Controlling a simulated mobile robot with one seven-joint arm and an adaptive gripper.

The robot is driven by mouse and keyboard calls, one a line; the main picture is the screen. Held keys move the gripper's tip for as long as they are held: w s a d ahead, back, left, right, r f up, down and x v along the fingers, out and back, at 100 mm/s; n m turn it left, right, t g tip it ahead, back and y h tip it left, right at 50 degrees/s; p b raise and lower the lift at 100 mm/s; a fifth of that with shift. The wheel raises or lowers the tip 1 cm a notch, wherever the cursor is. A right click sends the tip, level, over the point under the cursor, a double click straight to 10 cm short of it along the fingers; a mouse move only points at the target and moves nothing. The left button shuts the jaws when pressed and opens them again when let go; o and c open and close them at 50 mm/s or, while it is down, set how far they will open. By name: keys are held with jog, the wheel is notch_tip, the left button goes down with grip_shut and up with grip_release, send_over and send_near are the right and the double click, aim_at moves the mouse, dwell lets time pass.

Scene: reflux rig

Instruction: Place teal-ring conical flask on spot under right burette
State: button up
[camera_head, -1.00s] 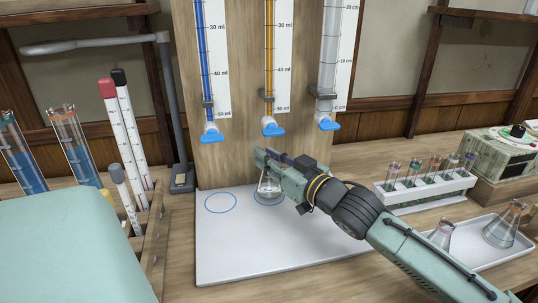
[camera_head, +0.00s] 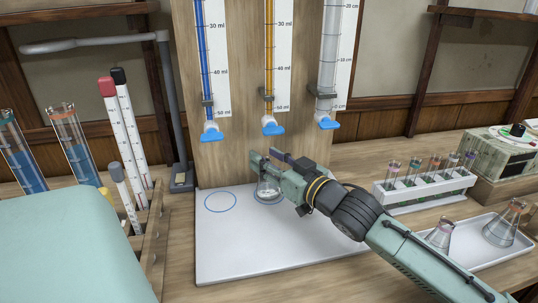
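A clear conical flask (camera_head: 268,188) stands upright on the white board (camera_head: 240,250), on the middle circle (camera_head: 256,200), below the middle burette with orange liquid (camera_head: 269,60). A ring color on it cannot be made out. My gripper (camera_head: 269,160) is at the flask's neck, its fingers apart on either side; it looks open. The right burette (camera_head: 329,60) is clear with a blue tap. Any spot beneath it is hidden behind my gripper and wrist.
The left burette (camera_head: 206,60) holds blue liquid above an empty circle (camera_head: 220,202). A tray (camera_head: 480,262) at right holds two more flasks (camera_head: 503,228), (camera_head: 440,235). A test-tube rack (camera_head: 425,192) stands behind my arm. The board's front is clear.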

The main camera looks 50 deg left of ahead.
jog(key=shift+d+r, duration=0.1)
jog(key=shift+d, duration=0.05)
jog(key=d+b, duration=0.1)
jog(key=d, duration=1)
jog(key=shift+d, duration=0.4)
